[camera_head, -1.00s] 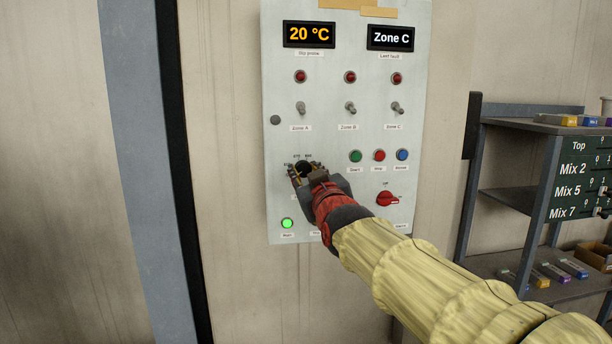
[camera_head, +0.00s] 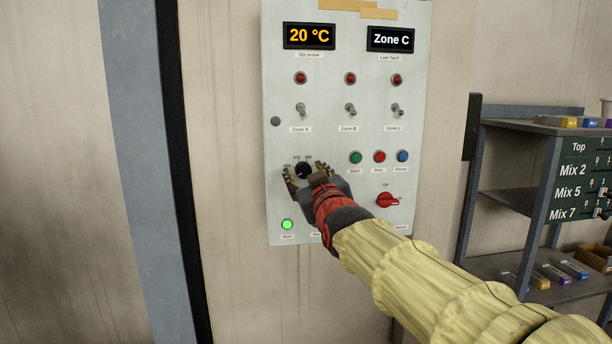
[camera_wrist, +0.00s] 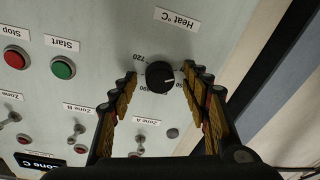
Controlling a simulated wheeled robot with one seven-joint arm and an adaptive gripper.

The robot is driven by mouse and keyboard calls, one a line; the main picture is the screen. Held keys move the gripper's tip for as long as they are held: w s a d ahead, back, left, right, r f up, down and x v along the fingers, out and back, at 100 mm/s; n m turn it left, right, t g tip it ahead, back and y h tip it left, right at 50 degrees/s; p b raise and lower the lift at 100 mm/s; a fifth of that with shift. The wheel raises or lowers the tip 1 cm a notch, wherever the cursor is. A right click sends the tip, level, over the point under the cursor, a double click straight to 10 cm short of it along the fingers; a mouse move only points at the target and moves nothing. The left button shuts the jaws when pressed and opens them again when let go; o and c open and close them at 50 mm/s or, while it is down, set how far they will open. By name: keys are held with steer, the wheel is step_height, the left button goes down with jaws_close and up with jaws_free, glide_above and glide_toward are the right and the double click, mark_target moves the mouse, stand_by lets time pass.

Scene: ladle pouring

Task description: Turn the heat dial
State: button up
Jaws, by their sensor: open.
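The heat dial (camera_head: 304,170) is a round black knob with a number scale, low on the left side of the grey panel. In the wrist view the dial (camera_wrist: 159,76) stands below the "Heat °C" label, which reads upside down. My gripper (camera_head: 307,172) is open at the dial. Its two fingers (camera_wrist: 163,80) lie one on each side of the knob, with a gap to it on both sides. Parts of the scale numbers are hidden by the fingers.
The panel (camera_head: 347,225) also carries a "20 °C" display (camera_head: 309,36), a "Zone C" display (camera_head: 391,38), zone switches, a green start button (camera_head: 356,157), a red rotary switch (camera_head: 387,200) and a lit green lamp (camera_head: 287,224). A shelf rack (camera_head: 510,200) stands at the right.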

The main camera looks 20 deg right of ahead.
steer(key=s+a, duration=0.1)
steer(key=s, duration=1.1)
steer(key=shift+a+f, duration=0.4)
steer(key=shift+w, duration=0.1)
